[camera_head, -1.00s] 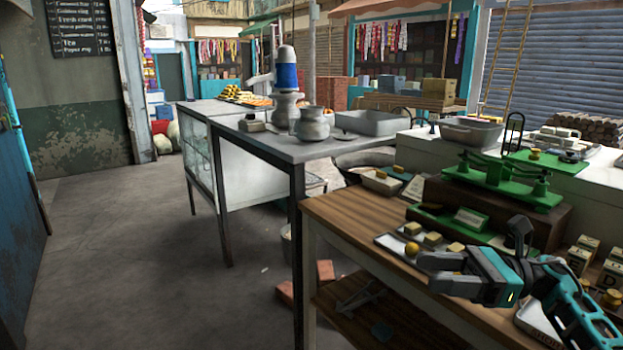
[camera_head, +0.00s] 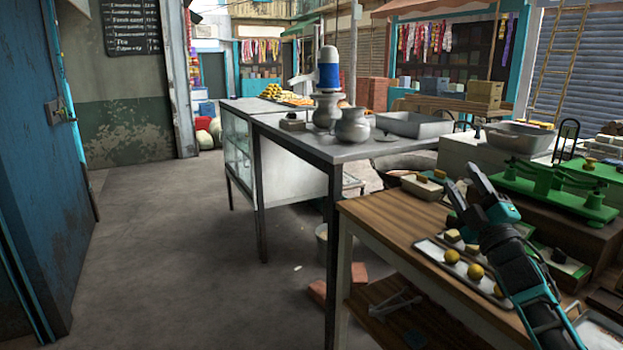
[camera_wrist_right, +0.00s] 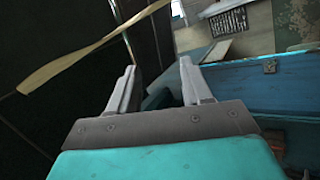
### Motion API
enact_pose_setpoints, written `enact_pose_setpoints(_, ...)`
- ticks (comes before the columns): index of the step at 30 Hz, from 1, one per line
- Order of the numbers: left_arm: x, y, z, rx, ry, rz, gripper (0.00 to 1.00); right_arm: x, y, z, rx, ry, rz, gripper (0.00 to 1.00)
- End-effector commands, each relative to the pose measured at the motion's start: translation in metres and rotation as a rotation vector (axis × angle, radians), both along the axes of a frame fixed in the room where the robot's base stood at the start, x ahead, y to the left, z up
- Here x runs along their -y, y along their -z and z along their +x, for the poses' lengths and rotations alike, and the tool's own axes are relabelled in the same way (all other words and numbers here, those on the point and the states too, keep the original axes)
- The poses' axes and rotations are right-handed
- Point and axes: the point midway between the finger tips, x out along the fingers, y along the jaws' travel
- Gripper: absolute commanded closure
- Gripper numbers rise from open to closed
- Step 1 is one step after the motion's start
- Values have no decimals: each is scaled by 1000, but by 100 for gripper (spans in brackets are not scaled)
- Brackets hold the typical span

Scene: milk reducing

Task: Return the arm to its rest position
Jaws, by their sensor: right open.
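My right gripper (camera_head: 464,182) is raised above the wooden table at the right of the head view, its fingers pointing up and away. It is open, with nothing between its fingers. In the right wrist view its two grey fingers (camera_wrist_right: 158,72) stand apart and empty. Below it, a metal tray (camera_head: 430,247) with yellow balls and pale blocks lies on the wooden table (camera_head: 385,222). The forearm hides part of the table. My left gripper is in no view.
A green balance scale (camera_head: 555,182) stands right of the gripper. A metal table (camera_head: 350,152) carries pots and a blue-and-white cylinder (camera_head: 329,70). A blue door (camera_head: 35,150) stands at the left. The grey floor (camera_head: 180,260) between is open.

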Motion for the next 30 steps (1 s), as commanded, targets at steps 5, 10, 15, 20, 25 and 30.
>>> enact_pose_setpoints(5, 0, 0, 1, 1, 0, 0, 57, 34, 41, 22, -277, 28, 382, 51)
enact_pose_setpoints(10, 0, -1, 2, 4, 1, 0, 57, 52, 82, 29, -480, 61, 683, 51)
enact_pose_setpoints(15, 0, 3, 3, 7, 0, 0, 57, 37, 148, 10, -620, 72, 801, 51)
enact_pose_setpoints(20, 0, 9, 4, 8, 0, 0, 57, 10, 212, -27, -713, 58, 804, 51)
enact_pose_setpoints(25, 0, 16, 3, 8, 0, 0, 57, -22, 286, -83, -830, 47, 822, 51)
enact_pose_setpoints(30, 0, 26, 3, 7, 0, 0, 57, -60, 360, -166, -972, 38, 863, 51)
